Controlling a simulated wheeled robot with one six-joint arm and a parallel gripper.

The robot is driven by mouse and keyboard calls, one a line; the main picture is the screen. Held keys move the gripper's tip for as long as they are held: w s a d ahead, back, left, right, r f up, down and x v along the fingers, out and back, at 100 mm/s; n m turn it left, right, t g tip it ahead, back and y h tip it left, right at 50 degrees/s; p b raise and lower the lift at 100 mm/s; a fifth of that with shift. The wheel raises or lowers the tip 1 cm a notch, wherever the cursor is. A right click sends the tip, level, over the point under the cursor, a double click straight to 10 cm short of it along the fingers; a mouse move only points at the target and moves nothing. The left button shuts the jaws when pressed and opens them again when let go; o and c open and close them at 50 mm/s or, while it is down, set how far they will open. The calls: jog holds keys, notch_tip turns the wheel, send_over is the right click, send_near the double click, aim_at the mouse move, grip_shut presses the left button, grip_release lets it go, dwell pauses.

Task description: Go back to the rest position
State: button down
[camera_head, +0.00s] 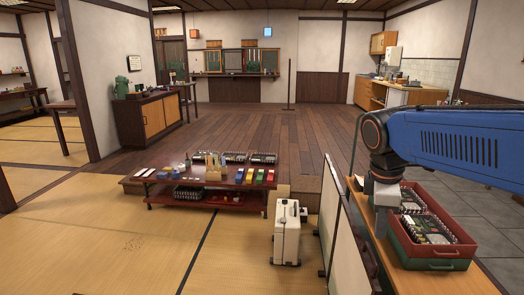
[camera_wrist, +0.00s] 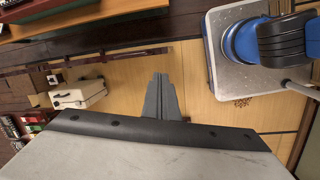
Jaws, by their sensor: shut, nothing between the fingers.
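My gripper (camera_head: 382,228) hangs from the blue arm at the right of the head view, pointing down at the left side of the stacked trays. In the wrist view its two grey fingers (camera_wrist: 160,98) are together at the middle, with nothing between them. The head view does not show clearly whether the fingertips are clear of the trays or the counter.
A red tray (camera_head: 472,247) with packed contents sits on a green tray (camera_head: 428,263) on the wooden counter (camera_head: 415,284). A white wheeled case (camera_head: 286,235) stands on the tatami, also in the wrist view (camera_wrist: 78,95). A low red-brown table (camera_head: 160,192) holds small coloured items.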

jog(key=s+f+m+t+y, duration=0.1)
jog(key=s+f+m, duration=0.3)
jog(key=s+m, duration=0.2)
jog(key=s+f+m+t, duration=0.2)
jog(key=s+f+m, duration=0.3)
jog(key=s+m, duration=0.2)
jog(key=shift+s+a+t+y, duration=0.25)
jog(key=shift+t+y, duration=0.05)
jog(key=shift+y, duration=0.1)
dwell(1.5)
